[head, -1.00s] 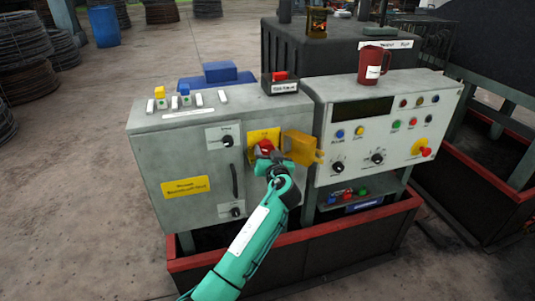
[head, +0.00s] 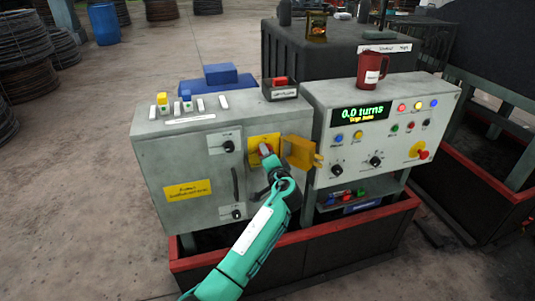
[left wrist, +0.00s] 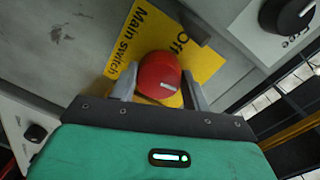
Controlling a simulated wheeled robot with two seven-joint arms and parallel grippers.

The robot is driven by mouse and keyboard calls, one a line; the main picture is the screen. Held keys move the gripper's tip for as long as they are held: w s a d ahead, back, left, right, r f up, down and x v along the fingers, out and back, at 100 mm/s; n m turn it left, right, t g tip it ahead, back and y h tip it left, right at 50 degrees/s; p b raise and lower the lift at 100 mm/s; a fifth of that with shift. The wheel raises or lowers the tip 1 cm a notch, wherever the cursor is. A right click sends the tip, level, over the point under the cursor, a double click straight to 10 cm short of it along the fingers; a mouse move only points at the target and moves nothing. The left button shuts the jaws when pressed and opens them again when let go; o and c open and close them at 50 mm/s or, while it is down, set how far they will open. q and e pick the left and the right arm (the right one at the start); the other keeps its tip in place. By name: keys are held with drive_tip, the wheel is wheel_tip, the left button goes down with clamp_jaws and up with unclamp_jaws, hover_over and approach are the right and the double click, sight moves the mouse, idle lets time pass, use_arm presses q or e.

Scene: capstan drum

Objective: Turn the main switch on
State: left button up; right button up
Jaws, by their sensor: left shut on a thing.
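The main switch is a red rotary knob (left wrist: 158,78) on a yellow plate (left wrist: 195,62) lettered "Main switch" and "Off" in the left wrist view. The plate also shows on the grey cabinet's front in the head view (head: 254,142). My left gripper (left wrist: 160,92) is shut on the red knob, one finger on each side. In the head view my left gripper (head: 270,160) partly hides the knob. A yellow cover (head: 298,152) stands open to the right of the plate. The display (head: 361,113) is lit and reads "0.0 turns". My right gripper is not in view.
The grey cabinet (head: 185,165) has a black handle and other black knobs. The control panel (head: 400,150) on the right carries lit lamps, buttons and a red emergency knob (head: 423,155). A red mug (head: 370,70) stands on top.

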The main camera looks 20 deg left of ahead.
use_arm(q)
drive_tip(key=shift+m+p, duration=0.45)
drive_tip(key=shift+m, duration=0.65)
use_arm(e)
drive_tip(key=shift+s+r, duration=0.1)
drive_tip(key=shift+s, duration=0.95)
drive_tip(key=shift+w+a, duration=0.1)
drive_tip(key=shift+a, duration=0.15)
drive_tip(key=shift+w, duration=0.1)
use_arm(q)
drive_tip(key=o, duration=1)
drive_tip(key=shift+c, duration=0.2)
drive_tip(key=b+v, duration=0.2)
drive_tip(key=v, duration=1.1)
drive_tip(key=shift+s+d, duration=0.25)
drive_tip(key=shift+d, duration=0.2)
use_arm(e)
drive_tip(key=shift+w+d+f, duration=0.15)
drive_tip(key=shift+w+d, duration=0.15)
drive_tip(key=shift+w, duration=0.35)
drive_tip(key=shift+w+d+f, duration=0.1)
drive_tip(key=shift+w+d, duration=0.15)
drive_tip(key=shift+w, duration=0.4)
